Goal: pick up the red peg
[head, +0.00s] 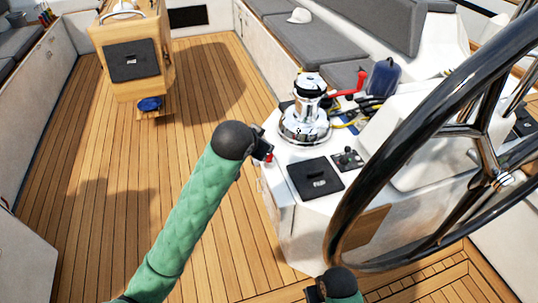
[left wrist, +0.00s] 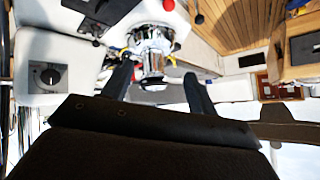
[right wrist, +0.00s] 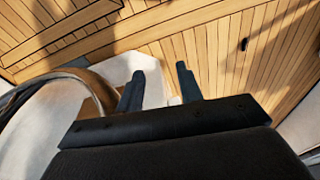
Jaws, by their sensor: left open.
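A small red piece (head: 268,157) shows at the console's near left edge, right beside my left gripper (head: 262,148); I cannot tell whether it is the red peg. A longer red bar (head: 350,82) lies to the right of the chrome winch (head: 305,112). My right gripper (right wrist: 160,85) is open and empty, low near the wheel.
The large black steering wheel (head: 410,130) fills the right side. The white console carries a black square panel (head: 315,178), a small lever control (head: 347,158) and a blue bag (head: 384,77). A wooden table (head: 130,70) stands at the far left.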

